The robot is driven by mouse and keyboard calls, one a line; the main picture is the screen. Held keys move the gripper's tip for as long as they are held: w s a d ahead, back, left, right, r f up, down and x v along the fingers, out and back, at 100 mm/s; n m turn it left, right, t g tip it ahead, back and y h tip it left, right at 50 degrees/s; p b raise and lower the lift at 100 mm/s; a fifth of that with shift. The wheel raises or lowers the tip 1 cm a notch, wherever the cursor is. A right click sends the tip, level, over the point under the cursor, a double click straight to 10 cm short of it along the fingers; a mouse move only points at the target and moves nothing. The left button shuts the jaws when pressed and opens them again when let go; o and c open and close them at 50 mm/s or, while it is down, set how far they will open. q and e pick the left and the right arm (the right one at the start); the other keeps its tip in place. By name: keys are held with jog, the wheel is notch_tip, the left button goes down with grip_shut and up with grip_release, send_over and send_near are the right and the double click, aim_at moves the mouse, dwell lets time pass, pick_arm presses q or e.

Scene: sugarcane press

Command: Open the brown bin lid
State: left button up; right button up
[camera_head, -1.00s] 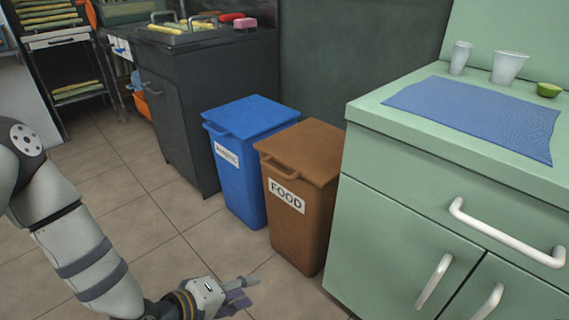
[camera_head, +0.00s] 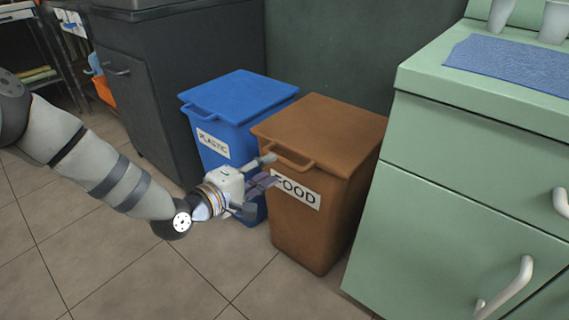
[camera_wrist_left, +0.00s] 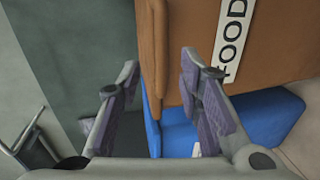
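The brown bin (camera_head: 318,225) carries a FOOD label and stands between the blue bin and the green cabinet. Its brown lid (camera_head: 325,125) is closed, with a handle (camera_head: 289,158) on its front edge. My left gripper (camera_head: 268,170) is open at the front left of the brown bin, close to the handle and partly covering the label. In the left wrist view, the two fingers (camera_wrist_left: 158,85) are spread, with the lid's edge and handle (camera_wrist_left: 152,60) showing beyond the gap between them. I cannot tell whether they touch. My right gripper is not in view.
A blue bin (camera_head: 240,98) with a PLASTIC label stands just left, its lid closed. The green cabinet (camera_head: 450,190) is close on the right, with white handles (camera_head: 508,288). A dark cabinet (camera_head: 165,90) stands behind left. Tiled floor (camera_head: 200,280) in front is free.

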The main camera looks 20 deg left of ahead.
aim_at(282, 162)
pick_arm(q)
jog(key=b+x, duration=0.2)
jog(key=x, duration=0.4)
jog(key=shift+w+d+f, duration=0.1)
jog(key=shift+w+f, duration=0.1)
jog(key=shift+w, duration=0.15)
jog(key=shift+r, duration=0.1)
grip_shut()
